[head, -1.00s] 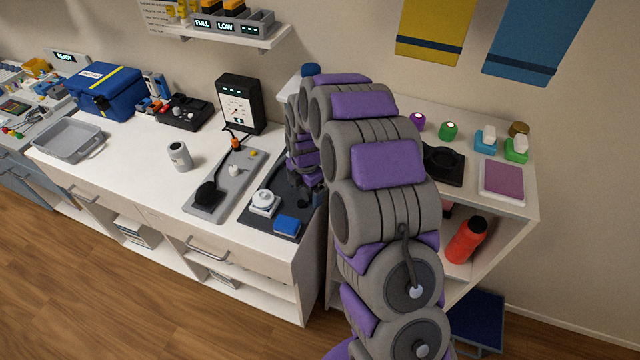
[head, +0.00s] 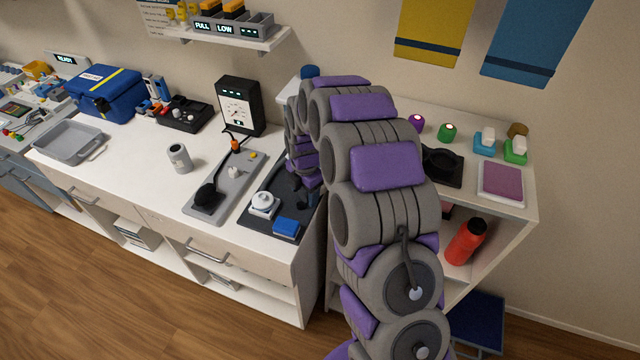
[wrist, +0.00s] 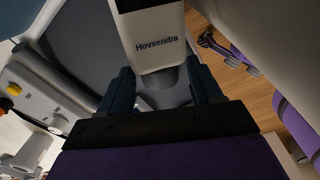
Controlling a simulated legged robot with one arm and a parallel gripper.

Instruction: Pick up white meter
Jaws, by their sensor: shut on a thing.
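A white device lettered "Hovsendra", which I take for the white meter (wrist: 155,30), is between my fingers in the wrist view, with a dark part at its top edge. My gripper (wrist: 163,88) is shut on its narrower grey lower part, one dark blue finger on each side. In the head view my gripper (head: 312,200) is low over the right side of the dark tray (head: 258,222), and the meter is hidden there. Whether it touches the tray cannot be told.
A white round knob-like piece (head: 263,204) and a blue block (head: 286,226) sit on the tray, left of my gripper. A grey board (head: 229,183) with a black handset lies further left. A grey cup (head: 179,157) and black gauge box (head: 240,105) stand on the counter.

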